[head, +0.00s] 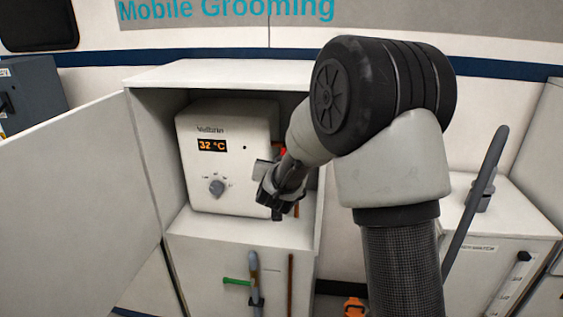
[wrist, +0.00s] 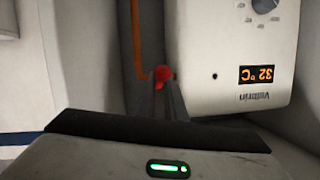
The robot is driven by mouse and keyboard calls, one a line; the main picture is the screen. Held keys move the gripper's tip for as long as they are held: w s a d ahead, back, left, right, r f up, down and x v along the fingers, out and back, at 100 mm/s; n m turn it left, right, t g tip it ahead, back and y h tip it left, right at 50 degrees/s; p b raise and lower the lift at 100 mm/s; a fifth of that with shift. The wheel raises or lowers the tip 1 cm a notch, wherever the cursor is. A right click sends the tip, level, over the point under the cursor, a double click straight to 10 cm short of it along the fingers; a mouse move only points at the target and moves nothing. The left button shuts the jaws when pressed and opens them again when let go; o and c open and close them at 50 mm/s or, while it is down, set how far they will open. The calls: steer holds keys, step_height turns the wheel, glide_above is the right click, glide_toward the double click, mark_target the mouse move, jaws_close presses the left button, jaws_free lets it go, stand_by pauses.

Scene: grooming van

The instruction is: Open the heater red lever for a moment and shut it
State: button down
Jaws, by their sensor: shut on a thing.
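The white heater (head: 225,150) stands in an open cabinet, its display reading 32 °C; it shows upside down in the wrist view (wrist: 210,60). The red lever (wrist: 162,74) is beside the heater, near an orange pipe (wrist: 138,45). In the head view only a bit of red (head: 283,152) shows behind my arm. My gripper (wrist: 164,88) is shut on the red lever, which sits between its fingertips. In the head view my gripper (head: 277,190) is in front of the heater's right side and hides most of the lever. The lever's exact angle is hard to tell.
The cabinet's white door (head: 75,190) stands open at left. Below the heater are a green-handled valve (head: 237,282) and a brown pipe (head: 290,285). A white tank (head: 505,235) with a dark hose (head: 475,200) stands at right. The cabinet's right wall is close to my gripper.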

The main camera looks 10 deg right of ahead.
steer(key=c, duration=1.8)
jaws_free()
steer(key=shift+s+a, duration=0.1)
steer(key=p+v, duration=0.1)
steer(key=v, duration=1.6)
steer(key=shift+s+p, duration=0.1)
steer(key=shift+p, duration=0.2)
